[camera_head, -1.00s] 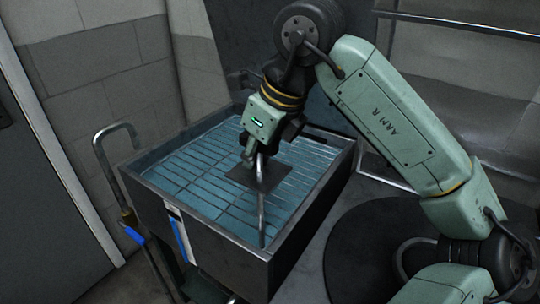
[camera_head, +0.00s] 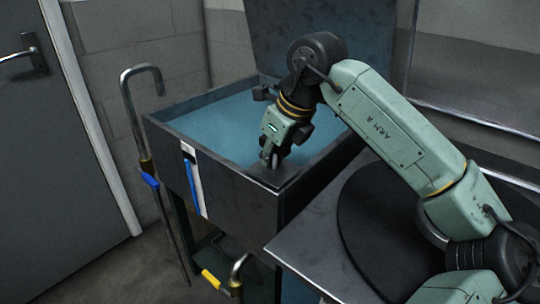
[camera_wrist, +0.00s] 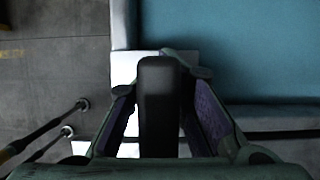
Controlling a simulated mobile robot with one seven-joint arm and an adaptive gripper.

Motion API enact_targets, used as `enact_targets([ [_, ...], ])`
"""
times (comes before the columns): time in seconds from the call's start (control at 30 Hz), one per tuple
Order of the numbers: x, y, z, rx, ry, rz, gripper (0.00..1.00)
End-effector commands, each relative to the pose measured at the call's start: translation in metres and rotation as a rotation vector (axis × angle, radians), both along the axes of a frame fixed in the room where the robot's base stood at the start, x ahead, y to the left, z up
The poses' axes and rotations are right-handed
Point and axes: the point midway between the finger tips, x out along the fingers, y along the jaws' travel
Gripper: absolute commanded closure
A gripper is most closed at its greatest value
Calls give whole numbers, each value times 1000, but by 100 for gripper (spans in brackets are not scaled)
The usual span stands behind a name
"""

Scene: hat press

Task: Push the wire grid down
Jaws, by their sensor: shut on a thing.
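An open, dark metal tank (camera_head: 230,195) holds a flat blue surface (camera_head: 215,125). No wire grid lines show on that surface, so I cannot tell where the grid is. My gripper (camera_head: 268,160) points down at the tank's front right inner edge. In the wrist view, my gripper's fingers (camera_wrist: 160,100) stand either side of a dark bar (camera_wrist: 158,105) and are shut on it. Whether this bar belongs to the grid I cannot tell. The blue surface also fills the upper right of the wrist view (camera_wrist: 235,50).
A raised dark panel (camera_head: 325,40) stands behind the tank. A dark table (camera_head: 310,250) with a black round disc (camera_head: 365,225) lies to the right. A door (camera_head: 50,150) is at left.

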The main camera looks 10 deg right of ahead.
Motion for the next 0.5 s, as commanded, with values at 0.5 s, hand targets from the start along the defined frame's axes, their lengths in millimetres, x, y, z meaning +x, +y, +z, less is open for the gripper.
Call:
enact_targets([
  [0.5,-3,0,-4,-6,7,6,81],
])
